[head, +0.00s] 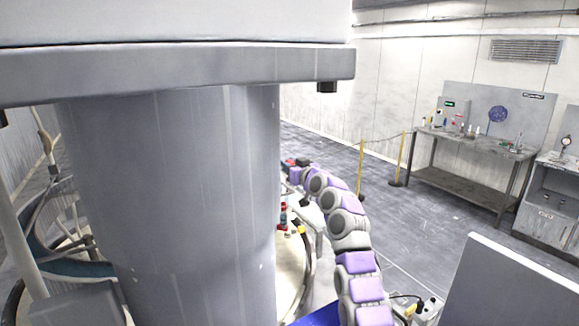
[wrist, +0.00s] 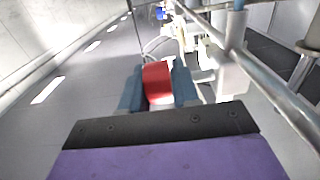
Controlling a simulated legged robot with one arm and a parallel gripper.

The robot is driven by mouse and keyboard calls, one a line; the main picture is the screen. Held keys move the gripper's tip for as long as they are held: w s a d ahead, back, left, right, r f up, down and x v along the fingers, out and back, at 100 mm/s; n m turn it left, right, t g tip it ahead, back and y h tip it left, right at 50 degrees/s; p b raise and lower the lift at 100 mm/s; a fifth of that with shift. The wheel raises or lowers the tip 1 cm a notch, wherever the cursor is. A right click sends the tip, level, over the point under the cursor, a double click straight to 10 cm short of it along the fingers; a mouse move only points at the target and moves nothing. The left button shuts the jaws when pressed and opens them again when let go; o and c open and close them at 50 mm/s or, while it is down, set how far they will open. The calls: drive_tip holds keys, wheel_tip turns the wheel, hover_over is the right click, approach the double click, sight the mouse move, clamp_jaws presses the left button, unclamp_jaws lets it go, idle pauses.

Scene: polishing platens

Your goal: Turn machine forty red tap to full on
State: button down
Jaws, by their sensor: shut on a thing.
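In the wrist view, a red tap handle (wrist: 157,80) with a pale lower part sits between the two blue-grey fingers of my gripper (wrist: 158,88). The fingers are shut on its sides. In the head view, my purple and grey arm curves up and away behind the large grey column; small red and dark parts (head: 291,163) show near its far end, too small to tell apart. Another red fitting (head: 283,214) stands lower, beside the column, above a pale round platen (head: 291,265). No machine number is readable, and the tap's turn angle is unclear.
A thick grey column (head: 175,200) under a heavy beam blocks much of the head view. A workbench (head: 460,145) stands against the back wall, with yellow posts (head: 361,173) and a rope before it. In the wrist view, a metal pipe (wrist: 262,78) runs close along the right.

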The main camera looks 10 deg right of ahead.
drive_tip(key=shift+r, duration=0.2)
drive_tip(key=shift+r+g+h+p, duration=0.15)
drive_tip(key=shift+g+h+p, duration=0.25)
drive_tip(key=shift+g+p, duration=0.9)
drive_tip(key=shift+p, duration=0.1)
drive_tip(key=shift+f, duration=0.3)
drive_tip(key=c, duration=0.9)
unclamp_jaws()
drive_tip(key=shift+w, duration=0.1)
drive_tip(key=shift+d, duration=0.1)
